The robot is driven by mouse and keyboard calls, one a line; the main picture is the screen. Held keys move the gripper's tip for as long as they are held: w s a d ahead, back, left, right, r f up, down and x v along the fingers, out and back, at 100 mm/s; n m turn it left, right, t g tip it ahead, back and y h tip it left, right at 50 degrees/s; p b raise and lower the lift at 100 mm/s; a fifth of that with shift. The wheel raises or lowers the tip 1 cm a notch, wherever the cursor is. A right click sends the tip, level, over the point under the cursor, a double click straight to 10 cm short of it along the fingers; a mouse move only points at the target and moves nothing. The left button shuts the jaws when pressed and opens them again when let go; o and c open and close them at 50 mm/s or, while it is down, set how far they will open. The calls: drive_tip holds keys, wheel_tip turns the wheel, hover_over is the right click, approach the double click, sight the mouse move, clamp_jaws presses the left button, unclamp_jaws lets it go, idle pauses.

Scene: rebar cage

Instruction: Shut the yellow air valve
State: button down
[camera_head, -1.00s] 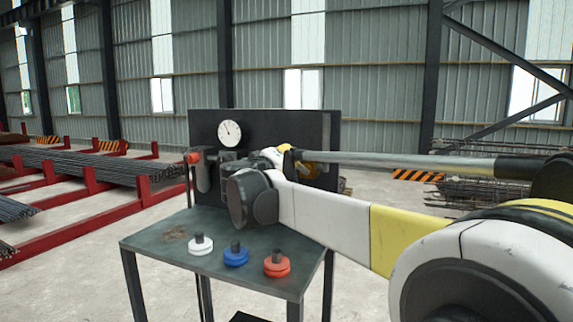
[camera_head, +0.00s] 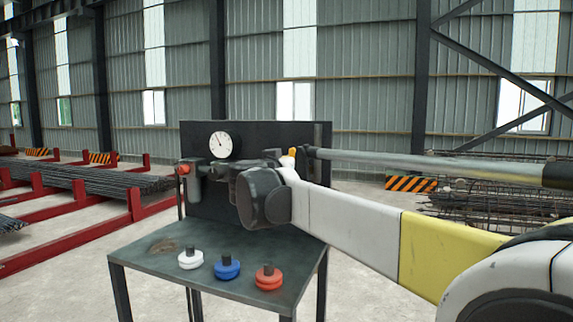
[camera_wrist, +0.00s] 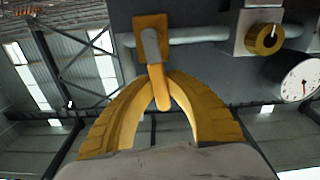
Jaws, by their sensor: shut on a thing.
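In the wrist view, the yellow valve has a square yellow body (camera_wrist: 137,40) on a grey pipe, with a grey piece across its front. Its yellow-orange lever (camera_wrist: 161,94) points across the pipe, downward in the picture. My gripper (camera_wrist: 160,80) has yellow fingers that close in on the lever from both sides, with the lever's end between them. In the head view, my arm hides most of the gripper and valve. Only a small yellow-orange bit shows above the wrist, and I cannot tell which part it is.
A black panel (camera_head: 262,135) with a white gauge (camera_head: 221,145) stands behind a metal table (camera_head: 215,253). White (camera_head: 191,260), blue (camera_head: 227,268) and red (camera_head: 268,278) knobbed discs sit on the tabletop. The wrist view shows a brass-coloured round fitting (camera_wrist: 264,39) along the pipe. Red racks with rebar stand left.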

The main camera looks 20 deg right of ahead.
drive_tip(key=shift+s+d+m, duration=0.15)
drive_tip(key=shift+d+m, duration=0.1)
drive_tip(key=shift+m, duration=0.35)
drive_tip(key=c, duration=1.4)
unclamp_jaws()
drive_tip(key=shift+s, duration=0.1)
drive_tip(key=v, duration=1.2)
